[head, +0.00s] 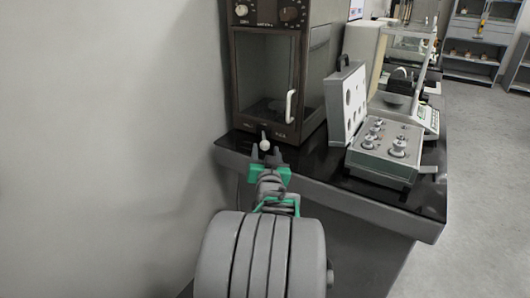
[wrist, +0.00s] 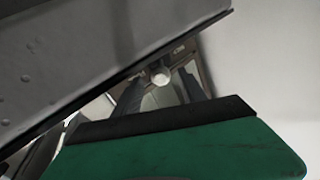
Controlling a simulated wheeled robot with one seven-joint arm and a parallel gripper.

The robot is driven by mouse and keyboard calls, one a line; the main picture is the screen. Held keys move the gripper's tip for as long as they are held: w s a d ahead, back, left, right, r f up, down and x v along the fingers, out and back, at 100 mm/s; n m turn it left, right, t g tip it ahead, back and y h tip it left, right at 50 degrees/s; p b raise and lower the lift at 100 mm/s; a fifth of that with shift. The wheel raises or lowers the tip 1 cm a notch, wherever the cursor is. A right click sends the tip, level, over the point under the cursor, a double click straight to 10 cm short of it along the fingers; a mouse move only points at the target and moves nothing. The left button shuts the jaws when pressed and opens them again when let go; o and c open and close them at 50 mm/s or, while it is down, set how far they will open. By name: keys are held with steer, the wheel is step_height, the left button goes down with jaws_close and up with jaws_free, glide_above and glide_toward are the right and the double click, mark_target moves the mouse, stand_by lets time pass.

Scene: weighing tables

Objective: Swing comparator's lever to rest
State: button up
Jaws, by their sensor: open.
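The comparator (head: 281,72) is a tall dark case with a glass front and a white door handle, standing at the back left of the black bench. Its lever (head: 265,145) shows as a small pale round knob low on the front, at the left. My gripper (head: 266,154) is open, with its two dark fingers on either side of the knob. In the wrist view the pale lever knob (wrist: 161,75) lies between the spread fingers of my gripper (wrist: 162,85). I cannot tell whether either finger touches it. The lever's shaft is mostly hidden.
An open grey weight case (head: 383,163) with metal weights stands right of the comparator, its lid upright. A balance (head: 428,118) stands behind it. The bench (head: 330,185) has a bare front strip. A plain wall (head: 110,130) is close on the left; floor is free at right.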

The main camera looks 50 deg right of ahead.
mark_target(265, 148)
steer(key=x, duration=0.3)
steer(key=shift+w+d, duration=0.25)
steer(key=shift+w, duration=0.05)
jaws_close()
stand_by(1.2)
